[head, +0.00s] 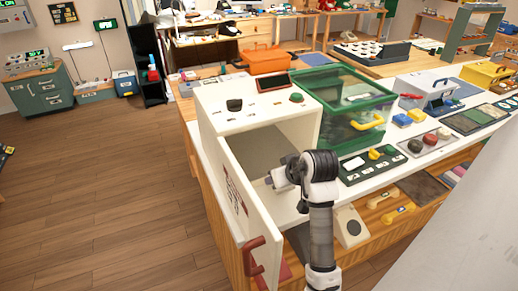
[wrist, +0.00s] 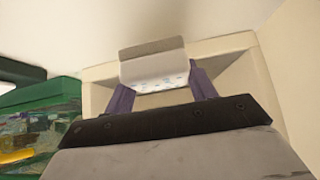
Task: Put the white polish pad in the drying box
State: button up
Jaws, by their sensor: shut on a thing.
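The drying box (head: 215,110) is a cream cabinet with knobs on top. Its door (head: 245,200), with a red handle (head: 262,255), stands open toward the front. My gripper (head: 273,179) is at the box's open front, pointing inward. In the wrist view, the purple fingers of my gripper (wrist: 162,90) are shut on the white polish pad (wrist: 153,68), a small pale block with a greyish top and a speckled lower edge. Cream walls of the box (wrist: 240,62) show around and behind it. In the head view my gripper and wrist largely hide the pad.
A green clear-sided case (head: 345,110) with a yellow handle stands right beside the box; it also shows at left in the wrist view (wrist: 45,120). A control panel (head: 372,165) lies in front of it on the white counter. A lower shelf holds a pale device (head: 350,225) and yellow handles.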

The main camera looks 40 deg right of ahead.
jog(key=w, duration=0.2)
jog(key=w+d+p, duration=0.1)
jog(key=w, duration=0.2)
jog(key=w+d, duration=0.1)
jog(key=w, duration=0.2)
jog(key=shift+p, duration=0.4)
jog(key=w+p, duration=0.1)
jog(key=w, duration=0.1)
jog(key=w+d, duration=0.1)
jog(key=w, duration=0.1)
jog(key=shift+w+r+p, duration=0.15)
jog(key=shift+w+p, duration=0.1)
jog(key=shift+p, duration=0.1)
jog(key=shift+s+a+f, duration=0.1)
jog(key=shift+s+f, duration=0.05)
jog(key=shift+f, duration=0.25)
jog(key=shift+f, duration=0.1)
jog(key=o, duration=1.1)
jog(key=shift+f, duration=0.1)
